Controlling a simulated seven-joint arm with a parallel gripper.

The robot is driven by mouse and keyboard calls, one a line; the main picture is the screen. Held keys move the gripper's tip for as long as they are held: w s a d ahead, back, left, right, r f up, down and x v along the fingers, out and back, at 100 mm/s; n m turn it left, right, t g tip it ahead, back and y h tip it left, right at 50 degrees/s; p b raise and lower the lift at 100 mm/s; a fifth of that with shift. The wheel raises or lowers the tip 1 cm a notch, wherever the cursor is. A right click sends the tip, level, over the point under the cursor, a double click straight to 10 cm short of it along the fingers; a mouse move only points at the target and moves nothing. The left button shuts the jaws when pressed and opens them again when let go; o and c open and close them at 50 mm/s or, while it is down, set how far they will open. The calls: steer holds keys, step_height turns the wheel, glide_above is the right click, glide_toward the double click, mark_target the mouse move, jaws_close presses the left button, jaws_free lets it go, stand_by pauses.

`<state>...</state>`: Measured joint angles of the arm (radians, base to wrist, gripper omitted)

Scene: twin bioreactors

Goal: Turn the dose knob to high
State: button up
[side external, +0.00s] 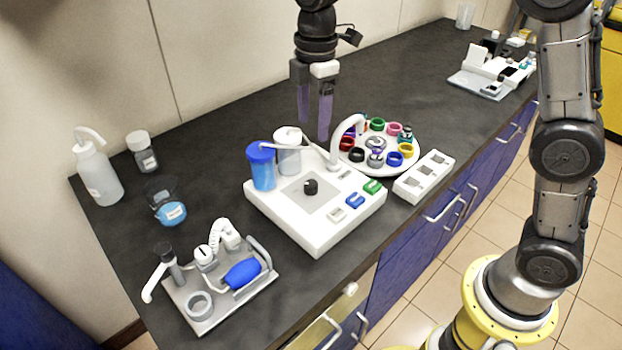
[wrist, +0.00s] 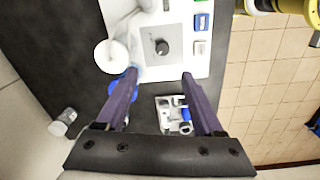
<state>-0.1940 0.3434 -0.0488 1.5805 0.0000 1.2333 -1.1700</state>
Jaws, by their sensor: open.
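The dose knob (side external: 311,187) is a small black knob on a grey square panel on top of the white bioreactor unit (side external: 318,235). It also shows in the wrist view (wrist: 162,47), beyond and between my fingertips. Its setting is too small to read. My gripper (side external: 315,118) is open and empty, with purple fingers pointing down. It hangs above and behind the unit, apart from the knob. In the wrist view my gripper's two fingers (wrist: 158,75) stand wide apart.
A blue vessel (side external: 262,168) and a white vessel (side external: 288,152) stand on the unit behind the knob, with a curved white pipe beside them. Green, blue and white buttons (side external: 355,200) line its front right. A round carousel (side external: 412,165) and a tool tray (side external: 218,295) flank it.

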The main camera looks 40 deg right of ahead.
mark_target(311, 183)
steer(key=f, duration=1.5)
steer(key=shift+a+f, duration=0.15)
steer(key=shift+a, duration=0.15)
steer(key=shift+c, duration=0.2)
jaws_close()
